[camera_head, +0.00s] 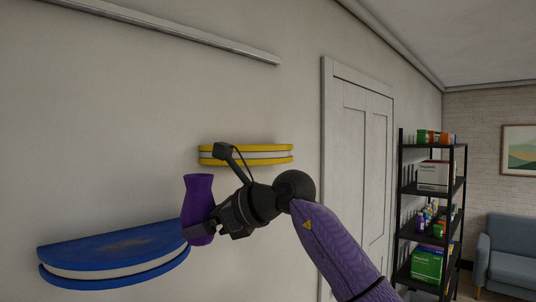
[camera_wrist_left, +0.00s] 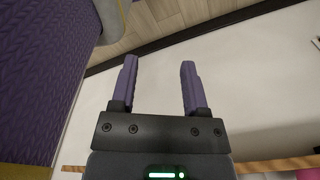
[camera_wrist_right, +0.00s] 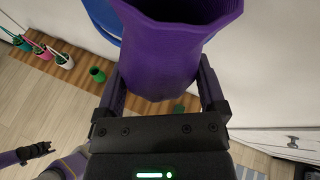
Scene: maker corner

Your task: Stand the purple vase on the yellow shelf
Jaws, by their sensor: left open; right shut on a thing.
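The purple vase (camera_head: 197,198) is upright in the head view, in front of the wall between the blue and yellow shelves. My right gripper (camera_head: 210,226) is shut on its lower part. In the right wrist view the vase (camera_wrist_right: 180,40) sits between the two fingers, its wide mouth toward the camera. The yellow shelf (camera_head: 270,154) is a half-round double board on the wall, up and right of the vase; my right wrist covers part of its lower edge. My left gripper (camera_wrist_left: 158,80) is open and empty in the left wrist view, and out of the head view.
A blue half-round shelf (camera_head: 110,250) is on the wall at lower left, close to the vase. A white door (camera_head: 365,160) and a black rack (camera_head: 430,190) with boxes stand to the right. Several small pots (camera_wrist_right: 65,60) stand on a wooden strip below.

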